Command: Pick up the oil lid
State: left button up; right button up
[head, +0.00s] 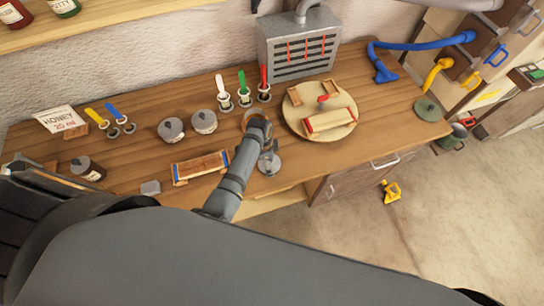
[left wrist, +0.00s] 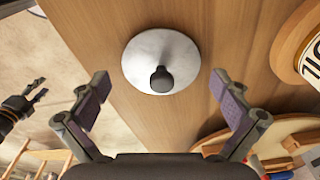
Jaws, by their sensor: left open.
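The oil lid (left wrist: 160,58) is a pale grey disc with a dark knob, lying flat near the table's front edge in the left wrist view. In the head view the grey lid (head: 268,165) shows partly behind my left gripper (head: 266,140). In the left wrist view my left gripper (left wrist: 161,92) is open. Its fingers stand wide apart on either side of the knob's line, holding nothing. I cannot tell how high it is above the lid. My right gripper (left wrist: 38,99) shows small at the left edge of the left wrist view, its fingers apart and empty.
A round container with a cut-off label (left wrist: 312,52) stands beside the lid. A round board (head: 337,100) with wooden pieces lies to the right. A small wooden tray (head: 203,166) and lidded pots (head: 204,122) stand to the left. Floor opens beyond the front edge.

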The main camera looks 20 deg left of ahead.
pick_arm(q)
jog(key=shift+w+d+f, duration=0.25)
jog(key=shift+w+f, duration=0.1)
jog(key=shift+w, duration=0.2)
jog(key=shift+s+a+r, duration=0.3)
jog(key=shift+s, duration=0.35)
jog(key=c, duration=0.6)
jog(key=shift+c, duration=1)
jog(key=shift+w+d+f, duration=0.1)
jog(key=shift+w+d, duration=0.05)
jog(key=c, duration=0.4)
jog(key=shift+c, duration=0.3)
jog(key=shift+s, duration=0.2)
